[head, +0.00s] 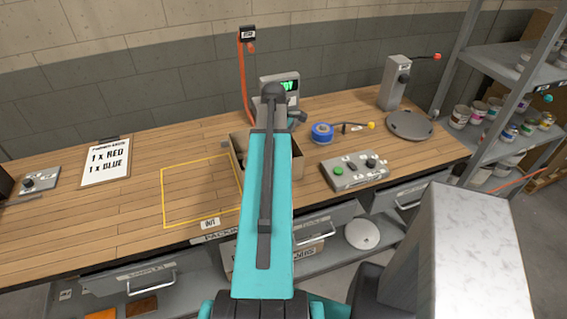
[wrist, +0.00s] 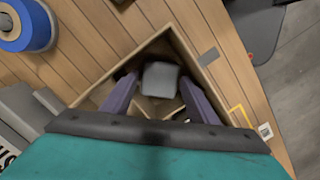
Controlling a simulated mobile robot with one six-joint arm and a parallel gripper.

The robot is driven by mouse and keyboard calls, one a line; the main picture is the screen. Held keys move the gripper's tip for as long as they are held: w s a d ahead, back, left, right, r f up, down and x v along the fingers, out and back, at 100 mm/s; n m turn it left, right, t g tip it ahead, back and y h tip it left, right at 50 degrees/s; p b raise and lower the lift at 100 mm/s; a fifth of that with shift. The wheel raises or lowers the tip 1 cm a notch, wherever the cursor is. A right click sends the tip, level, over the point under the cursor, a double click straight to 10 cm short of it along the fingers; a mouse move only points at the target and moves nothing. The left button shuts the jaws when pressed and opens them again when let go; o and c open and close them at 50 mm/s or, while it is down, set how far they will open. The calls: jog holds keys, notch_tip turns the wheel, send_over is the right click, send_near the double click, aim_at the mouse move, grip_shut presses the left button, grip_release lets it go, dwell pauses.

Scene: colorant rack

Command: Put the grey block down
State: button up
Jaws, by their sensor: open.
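In the wrist view the grey block (wrist: 160,79) is between the two purple fingers of my gripper (wrist: 159,84), inside the open cardboard box (wrist: 186,53). The fingers stand apart, with a narrow gap showing on the block's right side; contact on the left is hard to tell. The block's underside and whether it rests on the box floor are hidden. In the head view the box (head: 289,168) shows on the bench behind my teal arm, which hides the block and my gripper.
A yellow-outlined area (head: 163,190) lies empty left of the box. A blue tape roll (head: 322,133) and a grey button panel (head: 354,172) stand to its right. A sign (head: 107,160) lies at left.

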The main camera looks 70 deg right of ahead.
notch_tip(320, 180, up, 10)
jog(key=w+b, duration=0.1)
jog(key=b, duration=0.1)
jog(key=shift+f, duration=0.25)
dwell(0.3)
jog(key=shift+w, duration=0.1)
dwell(0.7)
